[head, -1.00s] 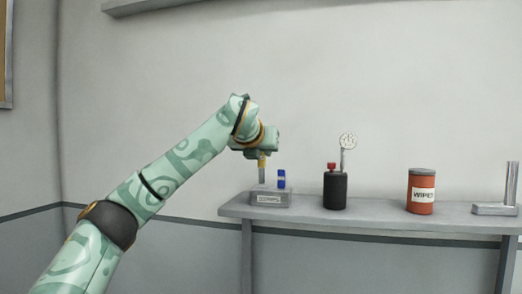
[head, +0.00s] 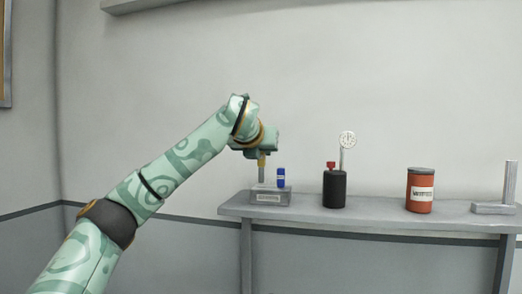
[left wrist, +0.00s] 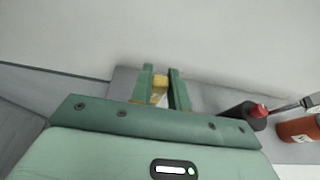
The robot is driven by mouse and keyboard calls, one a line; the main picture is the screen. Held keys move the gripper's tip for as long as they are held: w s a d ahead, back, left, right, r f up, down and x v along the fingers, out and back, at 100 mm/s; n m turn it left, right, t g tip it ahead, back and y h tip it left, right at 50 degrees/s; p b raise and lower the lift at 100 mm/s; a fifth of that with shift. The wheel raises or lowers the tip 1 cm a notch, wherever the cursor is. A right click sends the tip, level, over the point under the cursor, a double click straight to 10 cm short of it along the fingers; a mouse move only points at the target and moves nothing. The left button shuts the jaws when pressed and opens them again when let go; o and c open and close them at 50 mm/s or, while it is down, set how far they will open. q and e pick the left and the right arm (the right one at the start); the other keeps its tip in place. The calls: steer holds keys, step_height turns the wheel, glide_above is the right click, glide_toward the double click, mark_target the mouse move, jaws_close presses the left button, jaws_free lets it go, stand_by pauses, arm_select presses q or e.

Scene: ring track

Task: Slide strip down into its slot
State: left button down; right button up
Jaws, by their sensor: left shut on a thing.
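My left gripper (head: 262,153) points down above the left end of the shelf and is shut on the upper part of a strip with a yellow top (head: 262,163). The strip's yellow end also shows between the fingers in the left wrist view (left wrist: 160,81). My right gripper is not in view.
The grey shelf (head: 380,222) runs along the wall. A black bottle with a red cap (head: 335,188) and a round dial on a stem (head: 347,140) stand right of the holder. Farther right are an orange wipes can (head: 420,192) and a metal stand (head: 510,185). The shelf between them is clear.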

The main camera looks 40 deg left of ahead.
mark_target(260, 167)
arm_select(q)
steer(key=shift+f+b, duration=1.45)
steer(key=shift+f, duration=1)
steer(key=c, duration=1.3)
jaws_free()
steer(key=shift+o, duration=0.2)
steer(key=shift+s+r, duration=0.1)
steer(key=p+v, duration=0.3)
steer(key=v, duration=1.3)
